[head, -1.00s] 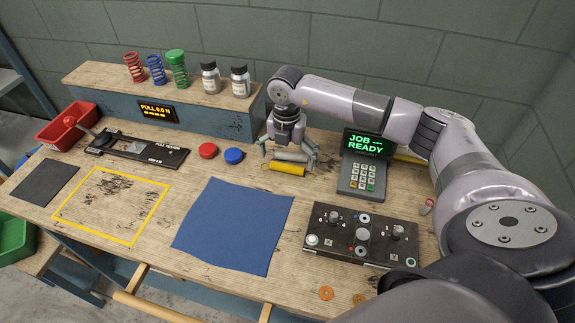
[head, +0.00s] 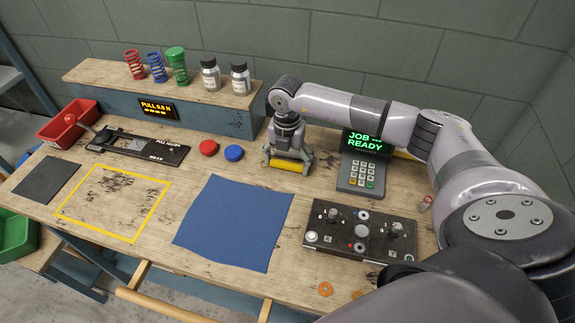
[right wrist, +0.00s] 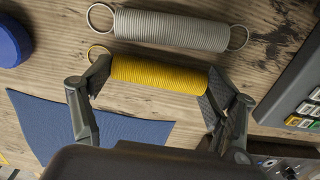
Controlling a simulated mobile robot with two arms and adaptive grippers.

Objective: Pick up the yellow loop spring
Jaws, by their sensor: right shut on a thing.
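The yellow loop spring (right wrist: 158,74) is a tight coil. In the right wrist view it lies across between my right gripper's fingers (right wrist: 157,82), which press on its two ends. A loop shows at its left end; its right end is hidden behind the finger. In the head view the yellow spring (head: 287,165) shows at the tips of my right gripper (head: 288,164), low over the bench. I cannot tell whether it touches the wood. A grey loop spring (right wrist: 170,29) lies just beyond it in the right wrist view. My left gripper is not in view.
The keypad terminal (head: 361,174) stands right of the gripper and reads JOB READY. Red (head: 208,148) and blue (head: 233,153) buttons are to the left. A blue cloth (head: 232,222) and a dark knob panel (head: 360,232) lie nearer. The raised shelf (head: 190,92) stands behind.

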